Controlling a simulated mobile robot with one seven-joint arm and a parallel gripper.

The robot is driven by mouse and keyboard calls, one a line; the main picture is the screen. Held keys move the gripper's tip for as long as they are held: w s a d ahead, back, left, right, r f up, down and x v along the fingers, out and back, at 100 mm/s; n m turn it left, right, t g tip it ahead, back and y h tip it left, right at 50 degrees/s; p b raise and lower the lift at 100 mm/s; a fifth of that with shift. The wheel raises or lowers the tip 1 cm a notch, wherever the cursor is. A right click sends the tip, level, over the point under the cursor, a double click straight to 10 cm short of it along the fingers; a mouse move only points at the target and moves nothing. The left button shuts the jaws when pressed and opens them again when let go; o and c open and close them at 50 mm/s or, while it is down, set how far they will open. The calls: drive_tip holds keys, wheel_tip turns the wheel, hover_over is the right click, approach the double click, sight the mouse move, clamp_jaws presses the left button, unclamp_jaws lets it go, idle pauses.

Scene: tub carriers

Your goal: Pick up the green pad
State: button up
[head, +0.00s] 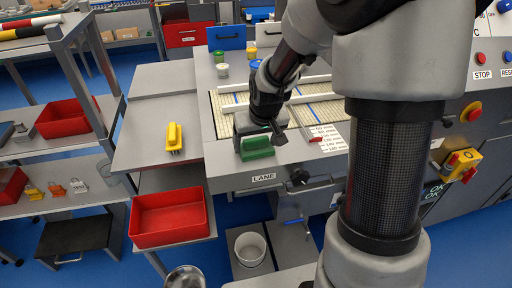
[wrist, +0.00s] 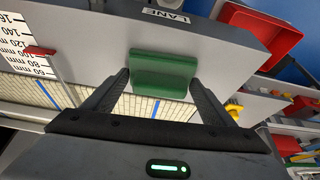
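The green pad (head: 257,147) lies on the grey front ledge of the lane table, above the LANE label, in the head view. In the wrist view the green pad (wrist: 163,70) lies straight ahead, between and slightly beyond the two fingertips. My gripper (wrist: 161,76) is open, with its dark fingers spread about as wide as the pad. In the head view my gripper (head: 258,135) hangs just over the pad and partly hides it. I cannot tell whether the fingers touch the pad.
A yellow block-like item (head: 174,138) lies on the grey side table to the left. A red tray (head: 170,219) sits lower at the left. A ruled scale and a red marker (head: 316,139) lie right of the pad. White rails cross the lane behind.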

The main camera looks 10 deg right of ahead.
sight(256, 139)
drive_tip(key=c, duration=0.4)
drive_tip(key=shift+r, duration=0.1)
wheel_tip(256, 139, up, 10)
drive_tip(key=shift+f+p, duration=0.1)
drive_tip(key=shift+p, duration=0.55)
